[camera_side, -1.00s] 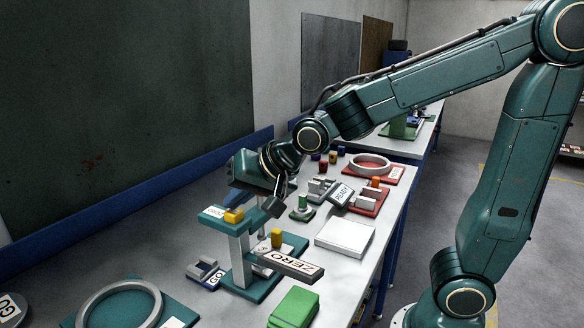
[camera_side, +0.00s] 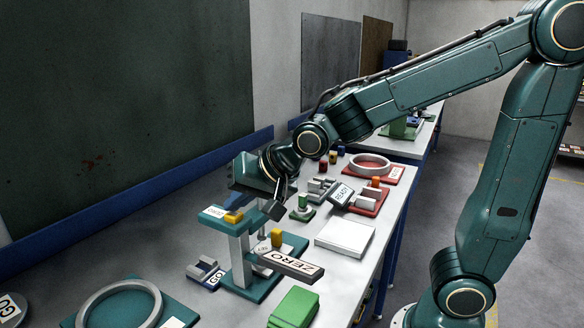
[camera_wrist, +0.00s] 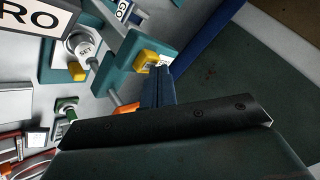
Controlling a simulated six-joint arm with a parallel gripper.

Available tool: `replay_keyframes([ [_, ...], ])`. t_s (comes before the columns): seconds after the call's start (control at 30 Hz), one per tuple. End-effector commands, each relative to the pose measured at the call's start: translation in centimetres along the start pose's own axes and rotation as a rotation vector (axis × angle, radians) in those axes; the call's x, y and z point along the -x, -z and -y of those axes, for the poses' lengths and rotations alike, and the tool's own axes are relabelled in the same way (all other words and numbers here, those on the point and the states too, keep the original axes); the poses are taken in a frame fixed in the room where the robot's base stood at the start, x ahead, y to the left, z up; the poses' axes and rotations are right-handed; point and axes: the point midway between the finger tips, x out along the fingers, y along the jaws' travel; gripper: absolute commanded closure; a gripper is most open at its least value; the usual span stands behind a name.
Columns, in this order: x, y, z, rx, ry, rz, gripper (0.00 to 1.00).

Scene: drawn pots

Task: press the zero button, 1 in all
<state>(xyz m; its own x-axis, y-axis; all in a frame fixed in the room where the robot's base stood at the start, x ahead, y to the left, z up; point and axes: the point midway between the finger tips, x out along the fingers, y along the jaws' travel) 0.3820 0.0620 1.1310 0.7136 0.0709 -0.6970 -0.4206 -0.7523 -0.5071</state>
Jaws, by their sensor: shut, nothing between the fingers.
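A large ZERO sign (camera_side: 290,266) stands at the front of a teal stand (camera_side: 243,289) with a pale post. In the wrist view the sign (camera_wrist: 35,25) shows only its last letters. One yellow block (camera_side: 233,217) sits on top of the post beside a small label too small to read. Another yellow block (camera_side: 276,238) sits lower, beside a round part marked SET (camera_wrist: 85,50). I cannot tell which yellow block is the zero button. My gripper (camera_side: 274,209) is shut and empty, above the stand and right of the upper yellow block, apparently not touching it.
A GO block (camera_side: 206,272) lies left of the stand, a green block (camera_side: 294,307) in front. A READY sign (camera_side: 341,195), a white box (camera_side: 344,237) and a red ring fixture (camera_side: 371,165) are to the right. A grey ring (camera_side: 120,303) lies at lower left.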

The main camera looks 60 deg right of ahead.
Motion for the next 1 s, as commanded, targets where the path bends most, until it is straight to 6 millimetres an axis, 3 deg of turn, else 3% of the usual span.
replay_keyframes([
  [1.0,1.9,1.4,1.4,0.000,0.000,0.000,1.00],
])
